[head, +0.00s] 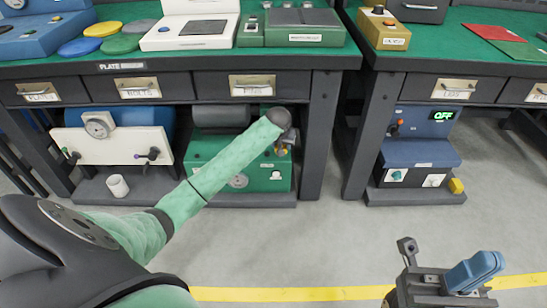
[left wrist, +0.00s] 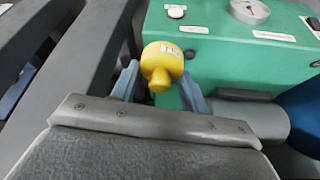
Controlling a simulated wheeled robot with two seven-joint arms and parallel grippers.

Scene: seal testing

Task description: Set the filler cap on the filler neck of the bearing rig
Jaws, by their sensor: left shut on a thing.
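The yellow filler cap (left wrist: 161,62), with a small white label, sits between the two blue fingers of my left gripper (left wrist: 160,84) in the left wrist view. The gripper is shut on it. In the head view my left gripper (head: 284,142) is small and partly hidden by its own wrist, at the right front of the green bearing rig (head: 205,155) under the bench. The rig's green body also fills the upper right of the left wrist view (left wrist: 210,55). I cannot make out the filler neck. My right gripper (head: 450,275) is at the lower right, away from the rig; its opening is unclear.
A white-fronted unit with a gauge (head: 115,145) and a white cup (head: 117,186) stand left of the rig. A blue unit reading OFF (head: 420,150) stands right, beyond the bench legs (head: 322,130). Drawers (head: 252,86) hang just above the rig. The floor in front (head: 300,235) is clear.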

